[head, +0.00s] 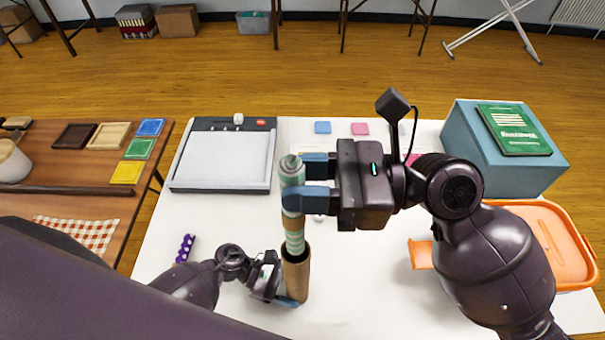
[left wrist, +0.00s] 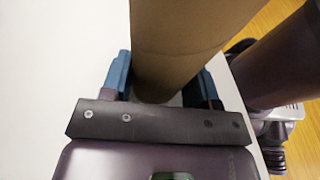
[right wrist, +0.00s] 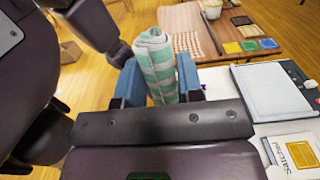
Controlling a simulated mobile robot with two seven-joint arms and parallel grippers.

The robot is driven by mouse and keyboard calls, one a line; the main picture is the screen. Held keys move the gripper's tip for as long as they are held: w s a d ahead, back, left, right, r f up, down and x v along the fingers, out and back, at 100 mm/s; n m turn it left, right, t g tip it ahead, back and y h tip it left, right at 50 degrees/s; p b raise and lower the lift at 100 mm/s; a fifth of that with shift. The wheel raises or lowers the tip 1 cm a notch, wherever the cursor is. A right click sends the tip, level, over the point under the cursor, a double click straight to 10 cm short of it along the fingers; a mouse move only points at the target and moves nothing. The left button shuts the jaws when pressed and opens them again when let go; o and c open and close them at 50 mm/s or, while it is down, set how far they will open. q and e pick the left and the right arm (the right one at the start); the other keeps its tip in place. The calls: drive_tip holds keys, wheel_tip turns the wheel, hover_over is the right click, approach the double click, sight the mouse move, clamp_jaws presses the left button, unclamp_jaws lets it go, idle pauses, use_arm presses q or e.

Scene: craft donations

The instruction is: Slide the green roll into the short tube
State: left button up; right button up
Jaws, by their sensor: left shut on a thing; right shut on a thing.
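The green roll (head: 293,172), striped green and white with a brownish stretch lower down, stands nearly upright. My right gripper (head: 312,182) is shut on its upper part. The roll also shows between the fingers in the right wrist view (right wrist: 158,62). The short tube (head: 297,280) is brown cardboard and stands upright below the roll. My left gripper (head: 285,298) is shut on the tube near its base; the tube also fills the middle of the left wrist view (left wrist: 185,40). The roll's lower end is at the tube's mouth and appears slightly inside; the exact depth is hidden.
A teal box (head: 515,165) with a green book (head: 514,130) stands at the back right. An orange tray (head: 583,240) is at the right. A paper trimmer (head: 225,160) lies at the back left, and a purple strip (head: 185,248) is left of my left gripper. The white tabletop between is mostly clear.

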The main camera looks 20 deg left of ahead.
hover_over(303, 237)
drive_tip(key=w, duration=0.1)
wheel_tip(303, 237, down, 6)
drive_tip(key=shift+a, duration=0.15)
idle(3.3)
drive_tip(key=shift+f, duration=3.85)
drive_tip(key=o, duration=1)
drive_tip(key=v, duration=1.2)
